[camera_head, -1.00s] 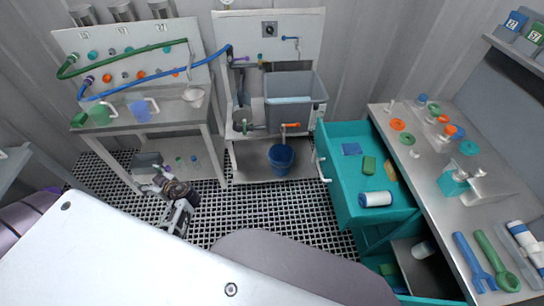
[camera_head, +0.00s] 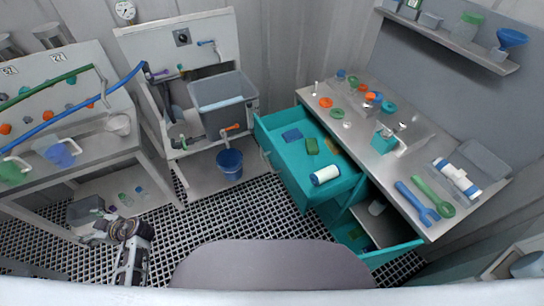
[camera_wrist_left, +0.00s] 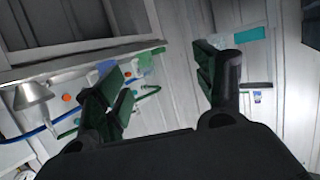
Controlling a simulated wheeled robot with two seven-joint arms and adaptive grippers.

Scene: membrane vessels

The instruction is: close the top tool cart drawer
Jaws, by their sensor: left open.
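The teal top drawer (camera_head: 291,172) of the tool cart stands pulled out to the left of the cart. A lower teal drawer (camera_head: 392,251) is also pulled out. My left gripper (camera_head: 127,276) is at the lower left over the grating, well apart from the drawer. In the left wrist view its dark fingers (camera_wrist_left: 165,85) are spread with nothing between them. My right gripper is not in view.
A grey tank (camera_head: 222,103) and a blue bucket (camera_head: 230,163) stand at a bench behind. Open grating floor (camera_head: 240,215) lies between my left gripper and the drawer.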

